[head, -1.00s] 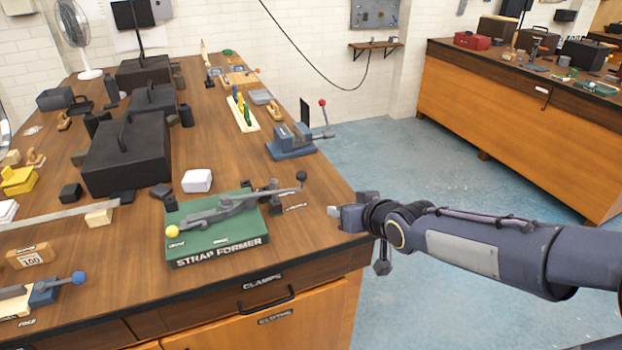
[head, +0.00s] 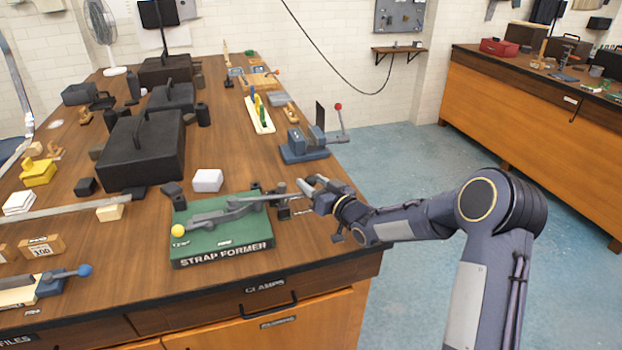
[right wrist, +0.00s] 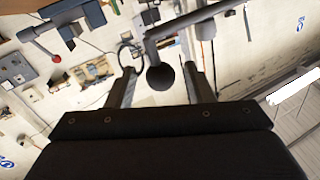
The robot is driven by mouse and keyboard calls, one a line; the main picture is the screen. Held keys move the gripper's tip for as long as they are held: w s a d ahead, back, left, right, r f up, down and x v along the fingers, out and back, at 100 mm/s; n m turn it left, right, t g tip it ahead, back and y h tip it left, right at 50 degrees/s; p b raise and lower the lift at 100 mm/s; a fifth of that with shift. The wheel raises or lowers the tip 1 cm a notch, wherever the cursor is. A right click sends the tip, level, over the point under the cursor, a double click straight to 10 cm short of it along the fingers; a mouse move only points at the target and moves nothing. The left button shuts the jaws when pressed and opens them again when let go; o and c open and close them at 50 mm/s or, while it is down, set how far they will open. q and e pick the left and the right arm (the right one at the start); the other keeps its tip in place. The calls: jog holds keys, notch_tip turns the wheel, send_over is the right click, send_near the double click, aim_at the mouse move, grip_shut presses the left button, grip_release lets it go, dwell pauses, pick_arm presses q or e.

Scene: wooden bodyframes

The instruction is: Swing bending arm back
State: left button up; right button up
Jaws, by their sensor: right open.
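The strap former (head: 222,253) is a green block with lettering on its front, near the bench's front edge. Its grey bending arm (head: 248,203) lies across the top, reaching right toward my right gripper (head: 309,187). In the head view the fingers hide the knob. My left gripper is not in view.
A blue vise-like tool (head: 303,150) with a red-knobbed lever stands behind the former. A white block (head: 207,180) and a black case (head: 142,152) are behind and to its left. Blue floor lies open right of the bench.

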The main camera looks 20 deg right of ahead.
jog(key=shift+w+a, duration=0.3)
jog(key=shift+w, duration=0.35)
grip_shut()
jog(key=shift+s, duration=0.1)
